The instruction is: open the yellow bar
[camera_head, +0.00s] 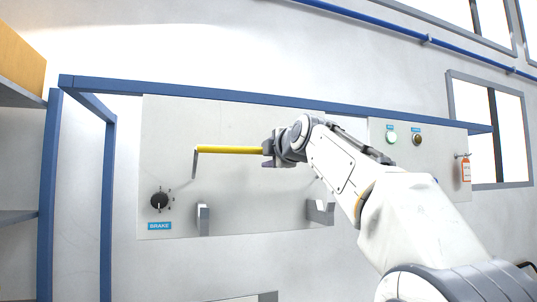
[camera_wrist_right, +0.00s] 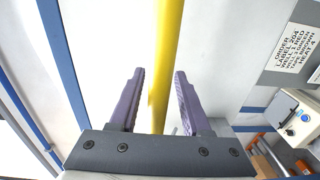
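The yellow bar (camera_head: 228,149) is a thin horizontal rod in front of the light grey panel in the head view. Its left end meets a thin grey piece that hangs down. Its right end is hidden at my right gripper (camera_head: 268,150). In the right wrist view the yellow bar (camera_wrist_right: 166,60) runs from the top down between the two purple-grey fingers of my right gripper (camera_wrist_right: 160,75). The fingers stand apart on either side of the bar, with a gap visible at the left finger. My left gripper is not in view.
The panel (camera_head: 250,205) carries a black knob (camera_head: 159,200) above a "BRAKE" label and two grey brackets (camera_head: 204,220) below the bar. A blue frame (camera_head: 200,91) runs above it.

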